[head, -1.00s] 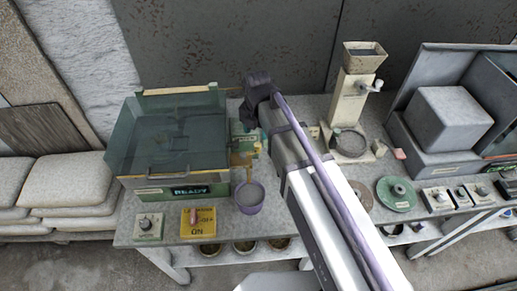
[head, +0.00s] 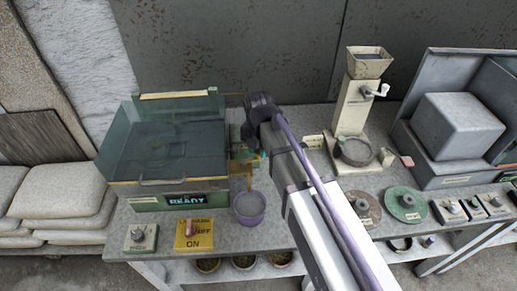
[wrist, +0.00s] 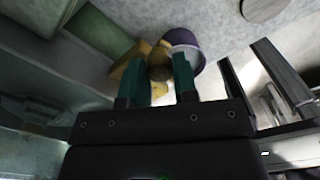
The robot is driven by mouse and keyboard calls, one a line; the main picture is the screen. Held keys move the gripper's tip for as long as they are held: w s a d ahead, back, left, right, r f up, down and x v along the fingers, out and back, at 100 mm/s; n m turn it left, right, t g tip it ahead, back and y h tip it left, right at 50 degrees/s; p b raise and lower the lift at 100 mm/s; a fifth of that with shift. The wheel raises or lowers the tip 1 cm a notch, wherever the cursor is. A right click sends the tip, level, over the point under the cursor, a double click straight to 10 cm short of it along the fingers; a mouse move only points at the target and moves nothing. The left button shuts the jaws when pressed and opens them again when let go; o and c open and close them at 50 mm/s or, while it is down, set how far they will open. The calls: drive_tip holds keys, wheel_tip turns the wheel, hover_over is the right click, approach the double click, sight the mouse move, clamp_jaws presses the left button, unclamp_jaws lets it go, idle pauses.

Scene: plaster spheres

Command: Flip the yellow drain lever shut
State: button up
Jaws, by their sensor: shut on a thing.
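The yellow drain lever (wrist: 160,62) shows as a dull yellow piece between the green fingertips of my gripper (wrist: 157,76) in the wrist view. The fingers stand a little apart with the piece between them, so my gripper is shut on it. In the head view my gripper (head: 246,150) is at the right side of the green tank (head: 120,155), largely hidden by my arm. A yellow-brown part (head: 249,181) shows below it, above a purple bucket (head: 249,208). The lever's exact angle is hard to tell. The bucket also shows in the wrist view (wrist: 186,38).
A yellow switch plate (head: 194,235) and a grey knob box (head: 140,238) sit at the bench's front left. A cream grinder (head: 352,110), green disc (head: 404,202) and grey machine (head: 455,130) stand right of my arm. Several pots are on the shelf below.

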drive_tip(key=shift+c, duration=0.8)
drive_tip(key=m, duration=0.1)
drive_tip(key=s+m, duration=0.1)
drive_tip(key=m, duration=0.1)
drive_tip(key=shift+s+d, duration=0.15)
drive_tip(key=shift+s, duration=0.1)
drive_tip(key=o, duration=0.9)
drive_tip(key=shift+o, duration=0.2)
wheel_tip(320, 180, up, 11)
drive_tip(key=p, duration=1)
drive_tip(key=shift+p, duration=0.4)
drive_tip(key=shift+f, duration=0.15)
